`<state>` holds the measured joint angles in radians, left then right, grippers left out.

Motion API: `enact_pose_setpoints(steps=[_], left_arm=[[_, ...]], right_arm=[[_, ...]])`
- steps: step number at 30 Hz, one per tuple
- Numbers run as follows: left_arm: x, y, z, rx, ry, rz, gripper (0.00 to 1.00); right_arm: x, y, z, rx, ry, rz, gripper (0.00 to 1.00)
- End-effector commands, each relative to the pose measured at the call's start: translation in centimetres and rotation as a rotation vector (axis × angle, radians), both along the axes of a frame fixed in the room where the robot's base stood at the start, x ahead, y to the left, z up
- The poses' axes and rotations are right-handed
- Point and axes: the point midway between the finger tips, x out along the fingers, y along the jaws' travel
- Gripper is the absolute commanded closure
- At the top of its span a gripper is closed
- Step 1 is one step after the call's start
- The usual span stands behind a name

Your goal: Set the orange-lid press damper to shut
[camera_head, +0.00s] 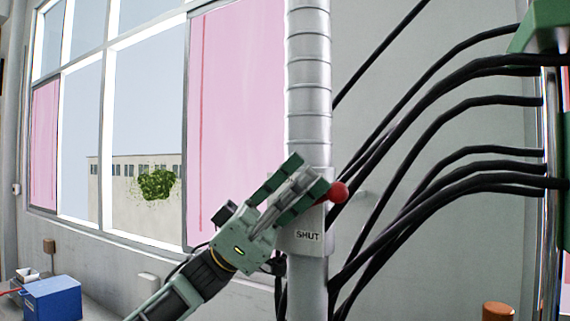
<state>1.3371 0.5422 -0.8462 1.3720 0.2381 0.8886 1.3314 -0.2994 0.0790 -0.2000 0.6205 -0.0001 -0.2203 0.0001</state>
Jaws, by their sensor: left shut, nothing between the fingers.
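A silver ribbed duct (309,100) runs vertically through the middle of the view. A pale plate (307,237) marked SHUT is on it. A red ball knob (338,192) shows just right of the duct, at the fingertips. My left gripper (308,178) is shut and empty, reaching up and right across the front of the duct, with its tips beside the knob. I cannot tell whether they touch it. The gripper hides most of the damper's lever and the upper part of the plate. My right gripper is not in view.
Several black cables (430,115) hang right of the duct, close behind the knob. A green machine part (545,28) is at the upper right. An orange cylinder top (497,311) shows at the lower right. A blue box (52,299) stands at the lower left, below the windows.

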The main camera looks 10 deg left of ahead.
Motion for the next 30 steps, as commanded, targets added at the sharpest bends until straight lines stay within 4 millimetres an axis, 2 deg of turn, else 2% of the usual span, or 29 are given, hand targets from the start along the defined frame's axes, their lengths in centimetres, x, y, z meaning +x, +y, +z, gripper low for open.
enact_pose_setpoints(steps=[12,30], left_arm=[[-0.5,-1.2,-1.8,-0.004,0.0,0.002,1.0],[-0.5,-1.4,-2.2,-0.004,-0.001,0.003,1.0]], right_arm=[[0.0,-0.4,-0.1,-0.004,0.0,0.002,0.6],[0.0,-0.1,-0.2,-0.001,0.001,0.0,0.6]])
